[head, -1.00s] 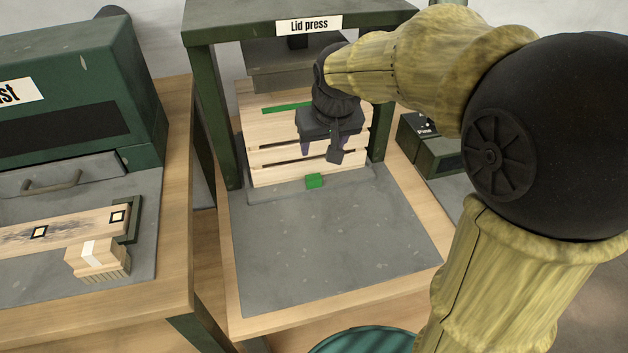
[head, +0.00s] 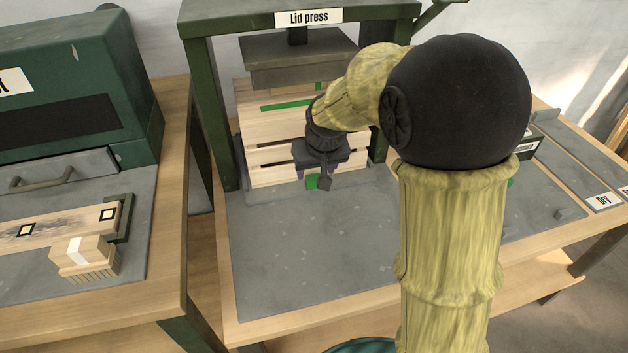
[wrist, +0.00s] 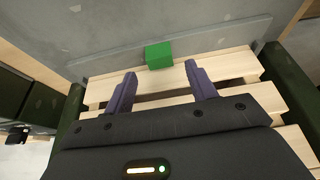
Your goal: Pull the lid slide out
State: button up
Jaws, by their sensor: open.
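Under the lid press (head: 308,17), a pale wooden slatted crate (head: 262,130) stands on a thin grey plate (head: 262,196), which looks like the lid slide. A green block (head: 312,182) sits at the plate's front edge, before the crate. The green block also shows in the wrist view (wrist: 159,55), just beyond the gap between my fingertips. My gripper (head: 316,172) is open and empty, low before the crate's front, pointing down towards the block. I cannot tell whether a finger touches it. My gripper partly hides the block in the head view.
Green press posts (head: 216,110) stand on both sides of the crate. The grey bench top (head: 300,255) in front is clear. A left bench holds a green machine (head: 60,80) and a plank (head: 60,225). Another workbench stands at the right.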

aim_at(314, 178)
jog(key=b+x, duration=0.1)
jog(key=x, duration=0.3)
jog(key=shift+w+f, duration=0.15)
jog(key=shift+f, duration=0.2)
grip_shut()
